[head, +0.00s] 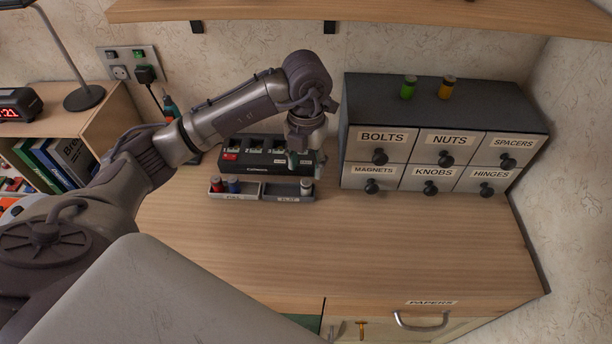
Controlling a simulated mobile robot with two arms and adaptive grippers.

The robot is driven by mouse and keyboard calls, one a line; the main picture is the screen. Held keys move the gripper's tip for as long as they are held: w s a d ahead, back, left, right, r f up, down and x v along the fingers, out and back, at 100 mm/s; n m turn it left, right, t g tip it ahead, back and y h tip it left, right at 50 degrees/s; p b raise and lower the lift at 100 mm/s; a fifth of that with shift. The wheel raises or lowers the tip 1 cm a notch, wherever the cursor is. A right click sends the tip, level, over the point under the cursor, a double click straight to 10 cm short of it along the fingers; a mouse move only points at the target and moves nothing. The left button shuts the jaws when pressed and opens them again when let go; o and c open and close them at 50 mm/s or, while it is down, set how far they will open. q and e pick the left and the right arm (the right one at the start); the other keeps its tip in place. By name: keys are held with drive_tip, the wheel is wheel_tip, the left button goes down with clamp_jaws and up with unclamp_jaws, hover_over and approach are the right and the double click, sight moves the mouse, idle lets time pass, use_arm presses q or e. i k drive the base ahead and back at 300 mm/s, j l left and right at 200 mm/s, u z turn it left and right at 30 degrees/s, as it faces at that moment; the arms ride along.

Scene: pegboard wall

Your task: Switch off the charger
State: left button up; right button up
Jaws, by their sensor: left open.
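The black charger (258,168) stands at the back of the desk, with a row of numbered bays on top and a red part (230,156) at its left end. My left gripper (305,164) points down over the charger's right end, open with nothing seen between its fingers. It hides part of that end; I cannot tell whether it touches. My right gripper is out of view.
A labelled drawer cabinet (440,120) with two batteries on top stands right. A bookshelf and lamp are left; a wall shelf (400,12) hangs above. The desk front is clear.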

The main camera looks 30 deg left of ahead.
sight(226, 156)
drive_tip(key=u, duration=1.2)
